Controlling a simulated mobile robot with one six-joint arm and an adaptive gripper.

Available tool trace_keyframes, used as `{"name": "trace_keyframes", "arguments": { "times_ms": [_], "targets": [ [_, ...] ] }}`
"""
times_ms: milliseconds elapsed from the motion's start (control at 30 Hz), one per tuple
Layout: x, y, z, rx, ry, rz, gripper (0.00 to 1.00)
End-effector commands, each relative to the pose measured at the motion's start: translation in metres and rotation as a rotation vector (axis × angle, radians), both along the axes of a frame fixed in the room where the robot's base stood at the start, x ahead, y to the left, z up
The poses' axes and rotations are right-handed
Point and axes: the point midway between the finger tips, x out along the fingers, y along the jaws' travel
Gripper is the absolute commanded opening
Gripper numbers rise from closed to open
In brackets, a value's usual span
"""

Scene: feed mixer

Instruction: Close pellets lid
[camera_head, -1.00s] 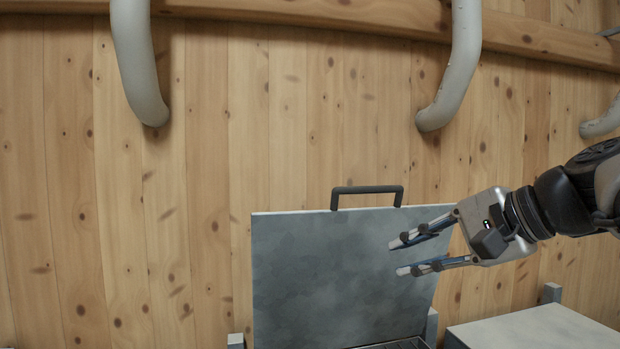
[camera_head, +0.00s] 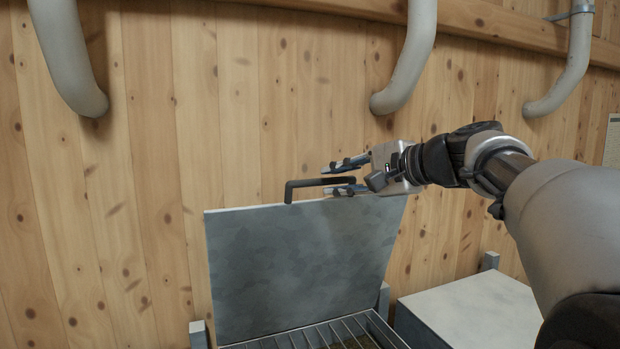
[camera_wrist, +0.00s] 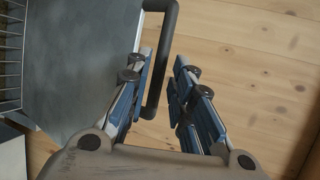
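The pellets lid (camera_head: 300,265) is a grey metal panel standing open, tilted up against the plank wall, with a dark bar handle (camera_head: 305,184) on its top edge. In the wrist view the lid (camera_wrist: 80,55) is at left and the handle (camera_wrist: 160,75) runs between the fingers. My gripper (camera_head: 347,175) is at the handle's right end, one finger above and one below in the head view. It is open, with a gap around the bar; I cannot tell if a finger touches it.
Below the lid is an open bin with a slatted grate (camera_head: 320,335). A closed grey box top (camera_head: 475,310) lies to the right. Grey pipes (camera_head: 410,60) hang along the wall above. The space left of the lid is clear.

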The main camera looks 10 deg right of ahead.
Motion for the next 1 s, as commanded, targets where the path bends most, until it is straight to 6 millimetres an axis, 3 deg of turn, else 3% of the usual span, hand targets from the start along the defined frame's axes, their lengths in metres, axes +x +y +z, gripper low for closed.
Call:
{"name": "trace_keyframes", "arguments": {
  "times_ms": [100,300,667,1000],
  "targets": [
    [0.018,0.013,-0.006,0.001,0.002,0.003,0.21],
    [0.035,0.024,-0.012,0.000,0.000,0.000,0.21],
    [0.039,0.026,-0.014,-0.001,-0.001,-0.001,0.21],
    [0.039,0.026,-0.014,0.000,0.000,-0.001,0.00]
  ]
}}
